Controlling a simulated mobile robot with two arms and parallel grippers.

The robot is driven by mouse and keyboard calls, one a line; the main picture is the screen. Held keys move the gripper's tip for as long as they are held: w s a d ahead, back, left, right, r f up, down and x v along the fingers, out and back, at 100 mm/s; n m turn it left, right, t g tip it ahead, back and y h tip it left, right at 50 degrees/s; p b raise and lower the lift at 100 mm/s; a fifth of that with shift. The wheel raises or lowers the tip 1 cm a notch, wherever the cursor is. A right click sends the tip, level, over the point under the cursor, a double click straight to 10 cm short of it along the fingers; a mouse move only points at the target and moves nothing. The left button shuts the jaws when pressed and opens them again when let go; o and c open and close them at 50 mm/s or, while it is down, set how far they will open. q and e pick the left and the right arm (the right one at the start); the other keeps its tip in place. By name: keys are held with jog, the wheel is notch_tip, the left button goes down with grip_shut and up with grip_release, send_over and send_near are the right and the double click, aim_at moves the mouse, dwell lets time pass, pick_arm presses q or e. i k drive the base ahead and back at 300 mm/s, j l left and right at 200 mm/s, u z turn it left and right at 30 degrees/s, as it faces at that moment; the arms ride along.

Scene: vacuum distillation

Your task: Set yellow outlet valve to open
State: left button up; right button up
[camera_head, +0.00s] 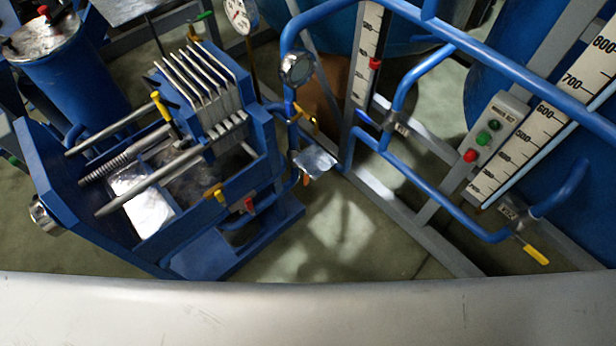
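Several yellow handles show, and I cannot tell from this view which is the outlet valve. One yellow handle (536,254) sits at the low right, at the end of a blue pipe's valve, angled down to the right. Another yellow handle (307,114) is on the vertical blue pipe near the middle. A yellow handle (216,191) is on the front of the blue plate press (90,215), and a longer yellow lever (162,108) stands above its rods. Neither of my grippers is in view.
Blue pipes (450,175) and grey frame beams fill the right side. A button box (490,138) is beside a scale (545,120). A blue valve handle (366,118) is near the middle. Bare floor (345,235) lies between the press and the frame. A pale grey surface spans the bottom.

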aim_at(530, 250)
jog(key=z, duration=2)
